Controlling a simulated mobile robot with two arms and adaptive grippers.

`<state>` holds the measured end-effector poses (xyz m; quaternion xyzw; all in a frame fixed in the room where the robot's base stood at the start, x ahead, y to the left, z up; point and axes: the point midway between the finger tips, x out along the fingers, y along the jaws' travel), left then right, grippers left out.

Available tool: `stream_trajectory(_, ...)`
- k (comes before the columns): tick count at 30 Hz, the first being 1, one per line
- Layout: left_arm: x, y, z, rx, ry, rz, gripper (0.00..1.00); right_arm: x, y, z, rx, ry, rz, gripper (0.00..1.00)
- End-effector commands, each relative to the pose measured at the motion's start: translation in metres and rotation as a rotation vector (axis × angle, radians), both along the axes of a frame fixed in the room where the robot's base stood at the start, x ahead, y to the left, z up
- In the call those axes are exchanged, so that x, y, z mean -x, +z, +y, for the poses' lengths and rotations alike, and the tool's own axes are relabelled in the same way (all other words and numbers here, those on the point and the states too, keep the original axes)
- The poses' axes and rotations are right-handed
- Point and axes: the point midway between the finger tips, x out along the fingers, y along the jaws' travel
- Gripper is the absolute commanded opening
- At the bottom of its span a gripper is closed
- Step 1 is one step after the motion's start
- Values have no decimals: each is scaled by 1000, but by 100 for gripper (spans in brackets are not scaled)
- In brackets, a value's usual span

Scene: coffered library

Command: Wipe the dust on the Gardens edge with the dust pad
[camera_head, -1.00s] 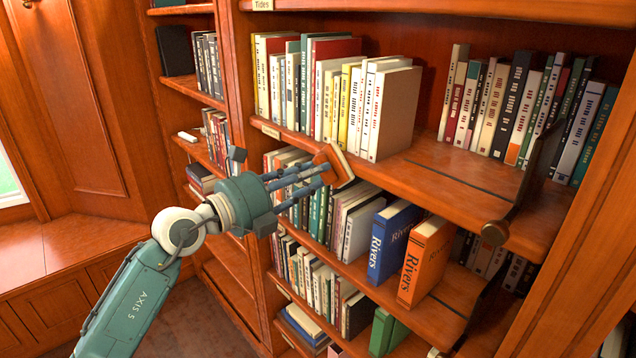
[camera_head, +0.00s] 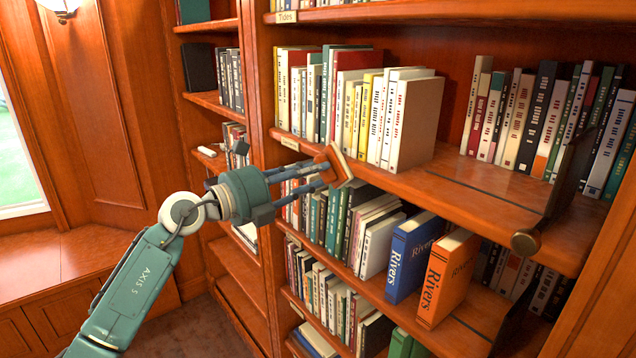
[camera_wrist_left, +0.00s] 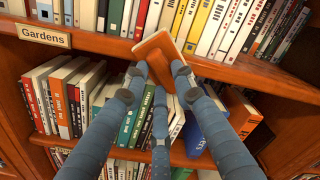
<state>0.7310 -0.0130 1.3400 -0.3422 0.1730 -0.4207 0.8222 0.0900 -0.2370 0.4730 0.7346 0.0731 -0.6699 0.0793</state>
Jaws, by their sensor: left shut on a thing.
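My left gripper (camera_head: 322,176) is shut on the dust pad (camera_head: 340,165), an orange-brown block with a pale face. In the left wrist view the pad (camera_wrist_left: 157,57) sits between my blue fingers (camera_wrist_left: 150,85), close to the shelf edge. The Gardens label (camera_wrist_left: 43,35) is on the front edge at left in that view; it also shows in the head view (camera_head: 290,144). The Gardens shelf edge (camera_head: 400,183) runs right from the label, and the pad is at or very near it; I cannot tell whether they touch. I cannot make out dust. My right gripper is not in view.
Upright books (camera_head: 360,110) stand on the Gardens shelf, with a bare stretch (camera_head: 450,185) to their right. Blue (camera_head: 408,255) and orange (camera_head: 447,280) Rivers books stand close to the front below.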

Motion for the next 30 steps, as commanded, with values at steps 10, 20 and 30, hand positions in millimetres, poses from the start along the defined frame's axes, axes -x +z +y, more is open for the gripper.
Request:
stream_trajectory(10,-3,1,2,0,-1,-1,5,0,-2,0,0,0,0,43)
stream_trajectory(20,11,1,23,-2,0,0,5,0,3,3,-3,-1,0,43)
stream_trajectory(30,30,1,48,-1,0,-2,5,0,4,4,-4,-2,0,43)
